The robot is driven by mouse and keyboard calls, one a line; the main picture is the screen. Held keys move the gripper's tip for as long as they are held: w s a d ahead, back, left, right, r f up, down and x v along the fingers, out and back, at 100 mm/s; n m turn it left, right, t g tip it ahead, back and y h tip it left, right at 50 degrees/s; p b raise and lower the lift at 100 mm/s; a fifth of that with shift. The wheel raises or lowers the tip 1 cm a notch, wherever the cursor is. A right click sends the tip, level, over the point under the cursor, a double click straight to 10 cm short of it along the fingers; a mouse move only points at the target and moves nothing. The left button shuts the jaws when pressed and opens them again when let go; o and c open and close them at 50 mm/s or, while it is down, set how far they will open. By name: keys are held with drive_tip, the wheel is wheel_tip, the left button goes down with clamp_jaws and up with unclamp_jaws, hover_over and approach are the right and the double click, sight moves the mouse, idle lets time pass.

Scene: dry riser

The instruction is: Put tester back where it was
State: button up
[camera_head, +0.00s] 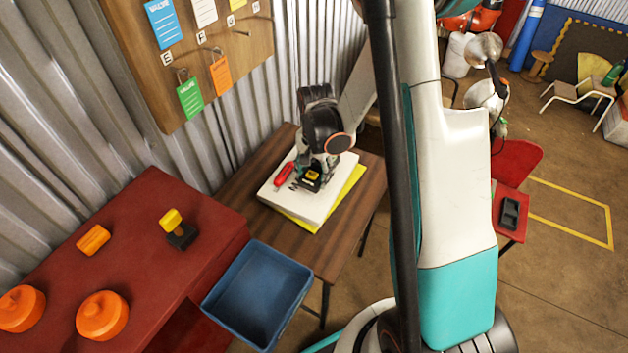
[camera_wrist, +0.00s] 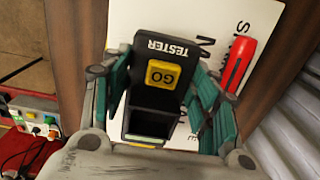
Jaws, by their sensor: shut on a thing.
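The tester (camera_head: 312,177) is a black box with a yellow button. In the wrist view the tester (camera_wrist: 161,50) shows its name and "GO" on the button, with a dark recessed lower part. My gripper (camera_head: 314,168) is shut on it, with a green-padded finger on each side in the wrist view (camera_wrist: 160,88). The tester is over the white board or booklet (camera_head: 325,197) on the brown table (camera_head: 240,187). I cannot tell whether it touches the white surface. A red pen-like thing (camera_head: 284,177) lies on the white surface, left of the tester.
A yellow sheet (camera_head: 345,193) lies under the white one. A blue bin (camera_head: 285,262) and a red cabinet (camera_head: 190,235) with orange parts stand in front and left. A tag board (camera_head: 135,55) hangs above. A red chair (camera_head: 512,165) holding a dark device (camera_head: 510,213) stands right.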

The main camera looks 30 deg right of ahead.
drive_tip(key=shift+f+b, duration=0.35)
drive_tip(key=shift+f, duration=1)
drive_tip(key=shift+f, duration=0.1)
drive_tip(key=o, duration=1.4)
